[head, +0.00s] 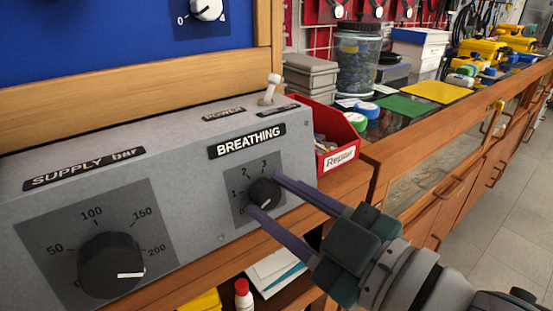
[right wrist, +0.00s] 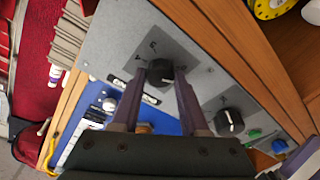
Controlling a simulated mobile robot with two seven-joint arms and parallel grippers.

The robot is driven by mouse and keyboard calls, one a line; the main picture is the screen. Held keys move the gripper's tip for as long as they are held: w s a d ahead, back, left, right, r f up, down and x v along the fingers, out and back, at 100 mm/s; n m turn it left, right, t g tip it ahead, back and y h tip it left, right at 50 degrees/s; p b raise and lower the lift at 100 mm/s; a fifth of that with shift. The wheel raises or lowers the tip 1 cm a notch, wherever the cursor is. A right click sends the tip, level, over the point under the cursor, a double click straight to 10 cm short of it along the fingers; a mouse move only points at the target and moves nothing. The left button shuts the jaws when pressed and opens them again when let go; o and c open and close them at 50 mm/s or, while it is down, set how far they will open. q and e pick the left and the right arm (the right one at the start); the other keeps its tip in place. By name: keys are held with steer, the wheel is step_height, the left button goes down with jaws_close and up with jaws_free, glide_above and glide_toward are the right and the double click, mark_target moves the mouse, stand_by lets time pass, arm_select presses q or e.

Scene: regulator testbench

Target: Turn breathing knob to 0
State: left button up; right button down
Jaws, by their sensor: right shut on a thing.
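The breathing knob (head: 265,192) is a small black dial on the grey panel, under the label BREATHING, with a scale of printed numbers around it. My right gripper (head: 262,193) comes in from the lower right, and its two purple fingers are shut on the knob, one at the upper right side and one at the lower left. In the right wrist view the knob (right wrist: 160,72) sits between the fingertips (right wrist: 161,76). I cannot clearly tell which number its pointer faces.
A larger black supply knob (head: 111,265) is on the same panel at left. A white toggle switch (head: 270,88) stands on the panel's top. A red bin (head: 338,140) marked Repair sits right behind the panel. Jars and boxes line the bench further back.

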steer(key=shift+n+p, duration=0.3)
steer(key=shift+n, duration=1.1)
steer(key=shift+g, duration=0.3)
steer(key=shift+c, duration=2.1)
jaws_free()
steer(key=p+v, duration=0.1)
steer(key=v, duration=0.9)
